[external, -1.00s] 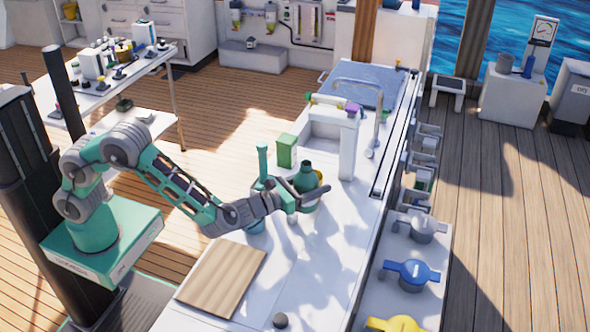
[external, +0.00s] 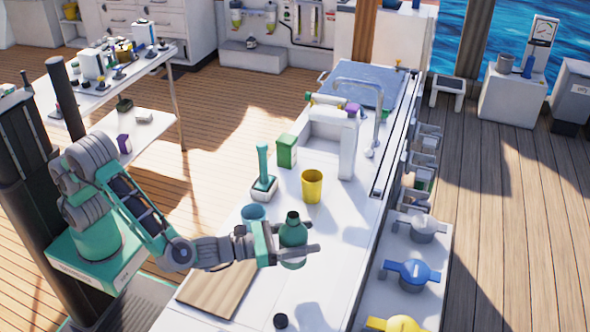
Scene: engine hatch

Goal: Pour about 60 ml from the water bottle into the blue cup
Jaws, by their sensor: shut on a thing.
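The water bottle (external: 293,235) is teal green with a dark cap or neck and stands about upright between the fingers of my gripper (external: 290,240). My gripper is shut on it, over the white counter near the cutting board. I cannot tell whether the bottle's base is clear of the counter. The blue cup (external: 253,213) stands on the counter just left of the bottle and behind my wrist. Its lower part is hidden by the gripper, and I cannot see the level inside.
A yellow cup (external: 312,187) stands behind the bottle. A brush in a holder (external: 264,185), a green box (external: 287,151) and a tall white bottle (external: 348,150) stand farther back. A wooden board (external: 215,290) lies under my forearm. A small black knob (external: 281,321) sits at the front.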

